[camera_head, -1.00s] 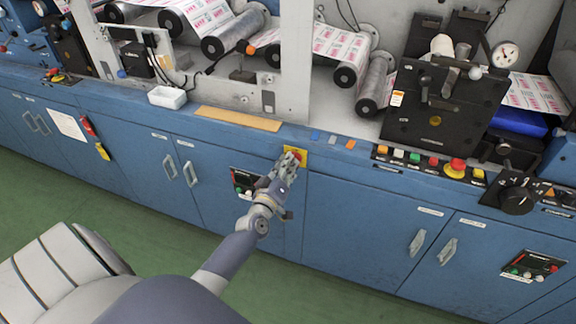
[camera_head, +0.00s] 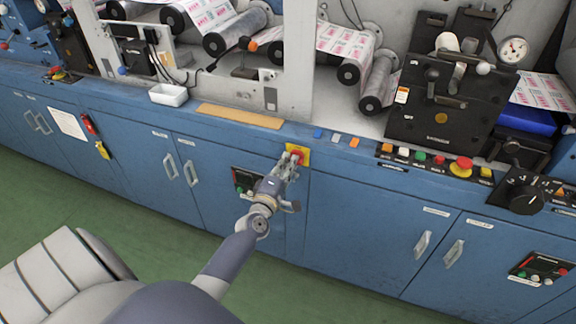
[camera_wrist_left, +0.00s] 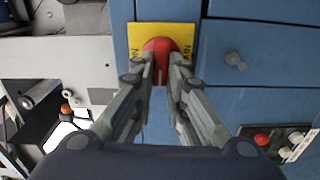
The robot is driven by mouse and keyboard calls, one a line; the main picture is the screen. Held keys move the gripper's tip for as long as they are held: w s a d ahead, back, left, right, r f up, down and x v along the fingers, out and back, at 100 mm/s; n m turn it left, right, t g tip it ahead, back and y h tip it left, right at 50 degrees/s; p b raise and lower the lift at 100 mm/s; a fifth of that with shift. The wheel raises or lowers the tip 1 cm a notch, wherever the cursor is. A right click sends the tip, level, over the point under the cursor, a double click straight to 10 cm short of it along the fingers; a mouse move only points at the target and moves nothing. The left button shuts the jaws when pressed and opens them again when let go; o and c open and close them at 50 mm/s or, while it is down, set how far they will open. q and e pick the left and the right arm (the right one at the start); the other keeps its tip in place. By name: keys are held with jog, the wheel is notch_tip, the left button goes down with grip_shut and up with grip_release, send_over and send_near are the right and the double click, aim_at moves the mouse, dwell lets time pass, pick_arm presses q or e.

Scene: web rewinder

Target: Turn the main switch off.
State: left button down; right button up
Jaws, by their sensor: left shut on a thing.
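The main switch (camera_head: 296,154) is a red knob on a yellow plate, on the upper front of the blue cabinet near the middle of the head view. In the left wrist view the red knob (camera_wrist_left: 160,58) sits between the fingertips, in front of its yellow plate (camera_wrist_left: 185,33). My left gripper (camera_head: 290,164) is shut on the red knob, one finger on each side. The fingers hide part of the knob, so its exact turn angle cannot be read. My right gripper is not in view.
A small control panel (camera_head: 243,180) is partly behind my left arm. To the right lie a row of push buttons with a red mushroom button (camera_head: 461,167) and a black rotary dial (camera_head: 524,198). A white tray (camera_head: 168,95) stands on the ledge. The green floor (camera_head: 150,230) is clear.

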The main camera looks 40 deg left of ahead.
pick_arm(q)
jog(key=shift+f+n, duration=0.1)
jog(key=shift+n, duration=0.4)
jog(key=c, duration=1.6)
grip_release()
jog(key=shift+s, duration=0.1)
jog(key=v, duration=1.1)
jog(key=shift+s+d, duration=0.2)
jog(key=shift+s, duration=0.2)
